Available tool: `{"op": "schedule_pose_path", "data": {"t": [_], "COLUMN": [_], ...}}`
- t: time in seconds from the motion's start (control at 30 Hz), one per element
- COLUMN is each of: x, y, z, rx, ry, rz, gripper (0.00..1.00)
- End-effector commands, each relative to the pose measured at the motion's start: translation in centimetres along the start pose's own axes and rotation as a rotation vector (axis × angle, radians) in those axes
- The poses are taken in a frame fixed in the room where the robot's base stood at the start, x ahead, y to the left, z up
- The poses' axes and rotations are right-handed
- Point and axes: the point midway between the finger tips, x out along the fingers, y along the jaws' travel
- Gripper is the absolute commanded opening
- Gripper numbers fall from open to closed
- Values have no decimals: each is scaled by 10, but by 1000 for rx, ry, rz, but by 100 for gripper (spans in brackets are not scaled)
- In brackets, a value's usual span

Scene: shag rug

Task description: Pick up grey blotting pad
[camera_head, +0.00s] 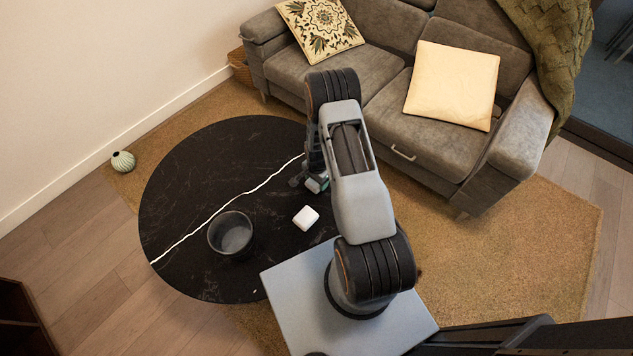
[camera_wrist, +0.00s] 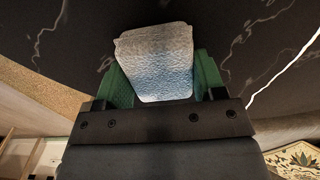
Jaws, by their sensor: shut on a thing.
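The grey blotting pad (camera_wrist: 160,62) is a pale grey block with a rough, textured face. In the wrist view it sits between the two green fingers of my gripper (camera_wrist: 162,80), which is shut on it. In the head view my gripper (camera_head: 316,182) is over the right part of the round black table (camera_head: 190,185), partly covered by my arm. Only a small pale bit of the pad (camera_head: 313,185) shows there. I cannot tell how far the pad is above the tabletop.
A white block (camera_head: 306,217) lies on the table just below my gripper in the picture. A dark round bowl (camera_head: 231,233) stands left of it. A grey sofa (camera_head: 420,120) with cushions is behind and right. The table's left part is clear.

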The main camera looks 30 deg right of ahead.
Motion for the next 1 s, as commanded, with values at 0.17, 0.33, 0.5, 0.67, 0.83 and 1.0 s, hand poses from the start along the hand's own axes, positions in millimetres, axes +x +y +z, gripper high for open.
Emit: {"op": "schedule_pose_path", "data": {"t": [0.17, 0.33, 0.5, 0.67, 0.83, 1.0], "x": [0, -6, -29, -63, -97, -110], "y": [0, 0, -1, 22, 51, 87], "z": [0, 0, -1, 8, 18, 31], "rx": [0, 0, 0, 1, 2, 2], "ry": [0, 0, 2, 1, 1, 0], "rz": [0, -1, -3, -2, -1, 0], "gripper": [40, 40, 40, 40, 40, 40]}}
